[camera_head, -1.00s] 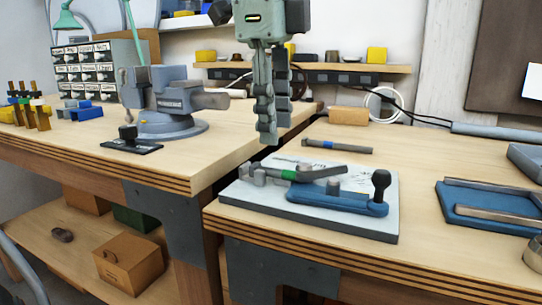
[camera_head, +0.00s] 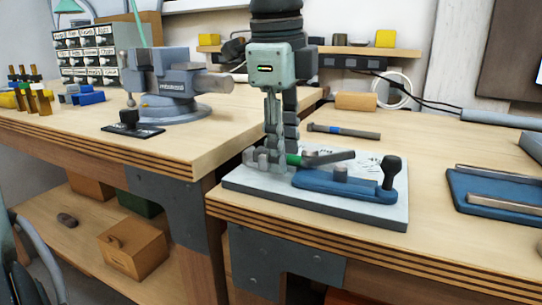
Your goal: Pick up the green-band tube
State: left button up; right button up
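The green-band tube (camera_head: 328,157) is a grey tube with a green band near its left end. It lies on a pale fixture plate (camera_head: 240,183), its left part by small grey supports (camera_head: 262,158). My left gripper (camera_head: 281,155) points straight down over the tube's left part, its fingertips at the tube's height beside the green band. The fingers overlap the supports in this view, so I cannot tell whether they touch or close on the tube. My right gripper is not in view.
A blue clamp with a black-knobbed lever (camera_head: 345,185) sits on the same plate. A blue-band tube (camera_head: 343,131) lies behind it. A blue tray (camera_head: 490,205) is at right. A vise (camera_head: 172,85) stands on the left bench. Bare wood lies between plate and tray.

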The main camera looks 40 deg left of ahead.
pick_arm(q)
jog(key=shift+c, duration=0.6)
grip_shut()
jog(key=shift+r, duration=0.1)
